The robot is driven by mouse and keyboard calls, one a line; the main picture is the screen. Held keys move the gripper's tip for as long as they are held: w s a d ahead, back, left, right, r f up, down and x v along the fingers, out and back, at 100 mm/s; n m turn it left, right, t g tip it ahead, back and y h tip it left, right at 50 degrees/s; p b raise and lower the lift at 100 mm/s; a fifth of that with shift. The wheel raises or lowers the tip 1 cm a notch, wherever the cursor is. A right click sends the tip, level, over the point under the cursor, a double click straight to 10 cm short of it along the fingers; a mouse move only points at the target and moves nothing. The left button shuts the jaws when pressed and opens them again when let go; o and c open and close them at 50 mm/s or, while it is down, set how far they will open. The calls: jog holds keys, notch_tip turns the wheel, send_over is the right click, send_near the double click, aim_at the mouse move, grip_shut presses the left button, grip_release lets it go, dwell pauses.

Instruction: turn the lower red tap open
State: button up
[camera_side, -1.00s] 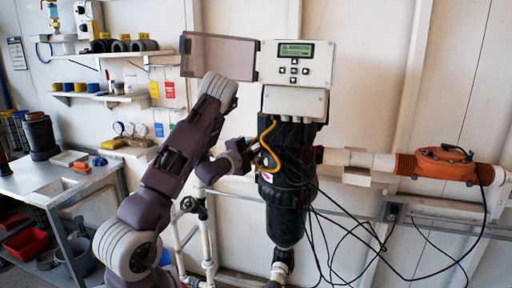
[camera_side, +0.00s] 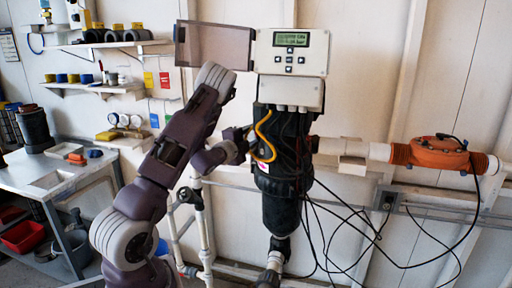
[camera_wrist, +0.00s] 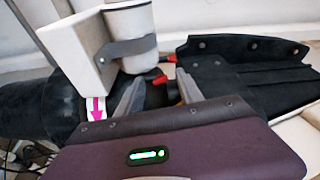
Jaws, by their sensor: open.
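In the wrist view a small red tap part (camera_wrist: 160,80) shows between the two grey fingers of my gripper (camera_wrist: 157,92). A second red piece (camera_wrist: 170,58) shows just beyond it, near a white cylinder. I cannot tell which of the two is the lower tap, nor whether a finger touches either. My gripper is open. In the side view my gripper (camera_side: 244,142) is at the left side of the black-jacketed reactor (camera_side: 283,180); its fingertips and the red taps are not clear there.
A grey-white control box (camera_side: 291,52) with an open cover (camera_side: 214,46) sits above the reactor. An orange cable (camera_side: 263,135) loops close to my gripper. White pipes (camera_side: 200,215) stand below. A pipe with an orange fitting (camera_side: 437,153) runs right. A workbench (camera_side: 62,175) stands left.

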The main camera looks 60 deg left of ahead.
jog(key=m, duration=0.5)
jog(key=shift+d+m, duration=0.1)
jog(key=shift+m, duration=0.2)
jog(key=m, duration=0.9)
jog(key=shift+s+d+m, duration=0.15)
jog(key=shift+s+m, duration=0.2)
jog(key=shift+m, duration=0.65)
jog(key=s+d+r+n+g+y, duration=0.1)
jog(key=s+r+n+g+y, duration=0.2)
jog(key=s+n, duration=0.5)
jog(key=s+d+r+n+g+h, duration=0.1)
jog(key=d+n+h, duration=0.4)
jog(key=d, duration=0.9)
jog(key=s+d+r+n+g+h, duration=0.2)
jog(key=d+n+h, duration=0.3)
jog(key=d+n, duration=0.5)
jog(key=d+g, duration=0.1)
jog(key=d, duration=0.3)
jog(key=shift+s+d+n, duration=0.3)
jog(key=shift+s+n, duration=0.1)
